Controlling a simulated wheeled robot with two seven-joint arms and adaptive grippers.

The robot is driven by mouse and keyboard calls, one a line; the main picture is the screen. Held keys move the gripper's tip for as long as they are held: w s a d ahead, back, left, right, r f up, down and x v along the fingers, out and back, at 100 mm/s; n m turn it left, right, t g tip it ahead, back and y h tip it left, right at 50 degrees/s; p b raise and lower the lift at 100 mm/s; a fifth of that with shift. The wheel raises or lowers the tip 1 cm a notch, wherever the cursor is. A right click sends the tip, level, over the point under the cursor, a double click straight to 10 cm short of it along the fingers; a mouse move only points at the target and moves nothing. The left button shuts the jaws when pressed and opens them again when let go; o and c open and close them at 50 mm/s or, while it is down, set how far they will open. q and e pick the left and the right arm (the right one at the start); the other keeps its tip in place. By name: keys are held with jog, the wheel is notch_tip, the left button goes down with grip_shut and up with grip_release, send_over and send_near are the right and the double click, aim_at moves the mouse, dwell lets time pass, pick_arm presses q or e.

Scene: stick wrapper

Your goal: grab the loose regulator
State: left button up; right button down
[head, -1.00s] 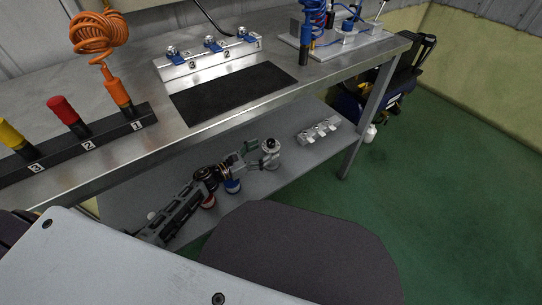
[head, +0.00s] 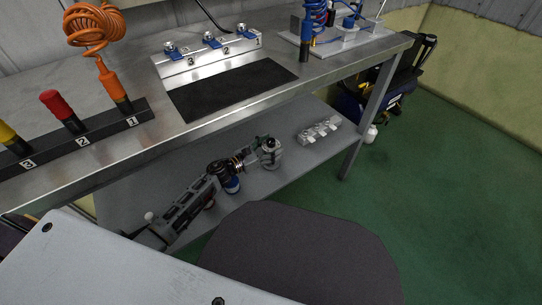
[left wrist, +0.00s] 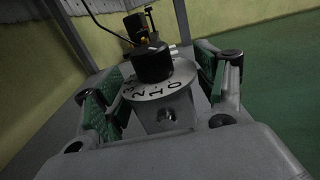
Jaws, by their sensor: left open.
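The loose regulator is a silver body with a black knob and a numbered plate. In the head view the regulator (head: 272,158) is on the grey lower shelf (head: 255,188) under the workbench, partly hidden by my left gripper (head: 260,150). In the left wrist view the regulator (left wrist: 165,103) stands upright between the green-padded fingers of my left gripper (left wrist: 158,75). The fingers are open on either side, with a gap visible on the right. My right gripper is not in view.
A metal block with several fittings (head: 318,130) lies to the right on the shelf. The workbench top (head: 205,128) overhangs the shelf, and a table leg (head: 366,112) stands at the right.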

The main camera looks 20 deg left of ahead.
aim_at(271, 140)
pick_arm(q)
jog(key=shift+c, duration=0.2)
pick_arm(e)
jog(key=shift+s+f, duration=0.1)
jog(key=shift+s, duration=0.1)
pick_arm(q)
jog(key=c, duration=1.4)
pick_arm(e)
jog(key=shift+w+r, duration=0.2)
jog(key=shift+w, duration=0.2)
pick_arm(q)
jog(key=shift+r, duration=0.3)
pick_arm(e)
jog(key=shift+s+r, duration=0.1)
